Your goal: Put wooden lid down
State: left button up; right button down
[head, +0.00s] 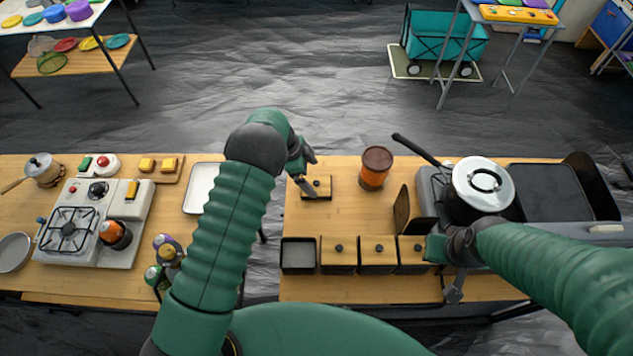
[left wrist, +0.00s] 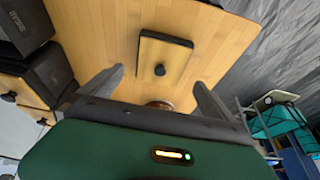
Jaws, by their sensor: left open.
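The wooden lid (head: 322,193) is a small square with a dark edge and a black knob. It lies flat, knob up, on the right-hand wooden table, and it also shows in the left wrist view (left wrist: 173,51). My left gripper (head: 308,166) is at the lid in the head view. In the left wrist view its fingers (left wrist: 157,80) are spread and empty, with the lid beyond them and apart. An uncovered dark square canister (head: 298,257) stands at the table's front left. My right gripper (head: 454,280) is near the front edge; its jaws are unclear.
Several canisters with wooden lids (head: 338,256) stand right of the open one. An orange jar (head: 372,180) stands behind, right of the lid. A pot (head: 485,185) sits on the stove at right. A gap separates the left table (head: 150,203). Table space around the lid is clear.

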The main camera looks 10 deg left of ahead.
pick_arm(q)
jog(key=w+a+r+n+t, duration=0.1)
jog(key=w+r+n+t, duration=0.15)
jog(key=r, duration=0.55)
jog(key=w+a+r+n+t, duration=0.1)
jog(key=w+r+t, duration=0.2)
jog(key=r, duration=0.4)
jog(key=s+a+r+n+t+y, duration=0.3)
jog(key=s+a+r+n, duration=0.1)
jog(key=a+r+n, duration=0.25)
jog(key=s+d+f+n+g, duration=0.1)
jog(key=s+f+n+g, duration=0.1)
jog(key=s, duration=0.7)
jog(key=s+d+f+n+g+y, duration=0.1)
jog(key=s+f+n+g, duration=0.1)
jog(key=s, duration=0.7)
jog(key=s+d+f+n+g, duration=0.1)
jog(key=s+f+n+g, duration=0.15)
jog(key=s, duration=0.65)
jog(key=shift+m, duration=0.45)
notch_tip(320, 180, down, 6)
jog(key=b, duration=0.7)
jog(key=shift+a+r, duration=0.1)
jog(key=shift+a, duration=0.05)
